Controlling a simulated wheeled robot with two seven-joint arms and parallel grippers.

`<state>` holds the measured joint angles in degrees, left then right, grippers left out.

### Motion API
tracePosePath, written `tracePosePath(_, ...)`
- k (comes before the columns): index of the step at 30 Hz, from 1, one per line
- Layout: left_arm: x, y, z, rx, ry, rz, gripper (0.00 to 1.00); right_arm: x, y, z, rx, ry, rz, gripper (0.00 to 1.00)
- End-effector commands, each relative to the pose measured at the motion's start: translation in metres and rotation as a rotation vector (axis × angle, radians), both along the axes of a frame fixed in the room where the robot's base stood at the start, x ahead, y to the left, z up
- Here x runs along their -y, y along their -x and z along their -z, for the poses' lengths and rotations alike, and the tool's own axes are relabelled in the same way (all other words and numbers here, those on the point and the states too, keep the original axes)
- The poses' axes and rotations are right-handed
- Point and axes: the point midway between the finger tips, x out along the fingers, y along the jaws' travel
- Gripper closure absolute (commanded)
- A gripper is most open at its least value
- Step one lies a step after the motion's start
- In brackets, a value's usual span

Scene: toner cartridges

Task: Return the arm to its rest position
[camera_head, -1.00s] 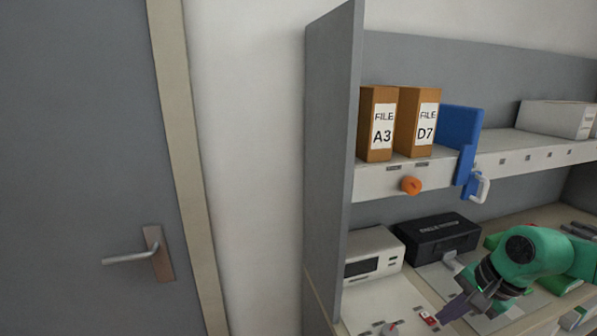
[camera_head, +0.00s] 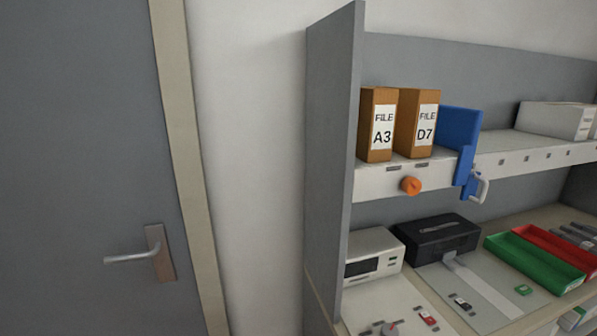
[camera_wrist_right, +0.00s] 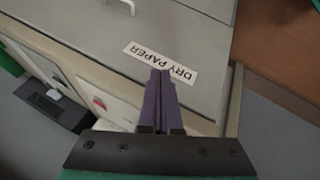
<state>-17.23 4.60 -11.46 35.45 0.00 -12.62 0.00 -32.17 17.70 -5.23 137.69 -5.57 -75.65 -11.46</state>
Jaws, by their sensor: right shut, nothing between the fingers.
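My right gripper (camera_wrist_right: 160,95) shows in the right wrist view, its two purple fingers side by side and closed with nothing between them. Beyond the fingertips is a grey drawer front or panel (camera_wrist_right: 110,35) with a white "DRY PAPER" label (camera_wrist_right: 162,63). I cannot tell whether the fingers touch it. Neither of my arms shows in the head view, and my left gripper is in no view.
In the head view, a shelf holds two brown file boxes (camera_head: 378,124) (camera_head: 416,122) and a blue bracket (camera_head: 459,138). Below are a white device (camera_head: 373,254), a black case (camera_head: 437,237), green (camera_head: 534,262) and red (camera_head: 550,248) trays. A grey door (camera_head: 85,120) stands left.

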Motion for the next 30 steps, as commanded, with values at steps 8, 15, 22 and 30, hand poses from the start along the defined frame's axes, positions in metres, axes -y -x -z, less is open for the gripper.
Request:
tracePosePath(8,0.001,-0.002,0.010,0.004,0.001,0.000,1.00,-0.054,0.050,0.058,-0.230,-0.318,0.276,1.00)
tracePosePath(15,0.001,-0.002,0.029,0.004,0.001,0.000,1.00,-0.055,0.047,0.169,-0.269,-0.304,0.273,1.00)
tracePosePath(22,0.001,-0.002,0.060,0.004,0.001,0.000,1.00,-0.050,0.085,0.323,-0.330,-0.287,0.272,1.00)
tracePosePath(30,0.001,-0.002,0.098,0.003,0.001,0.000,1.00,-0.028,0.210,0.481,-0.412,-0.260,0.266,1.00)
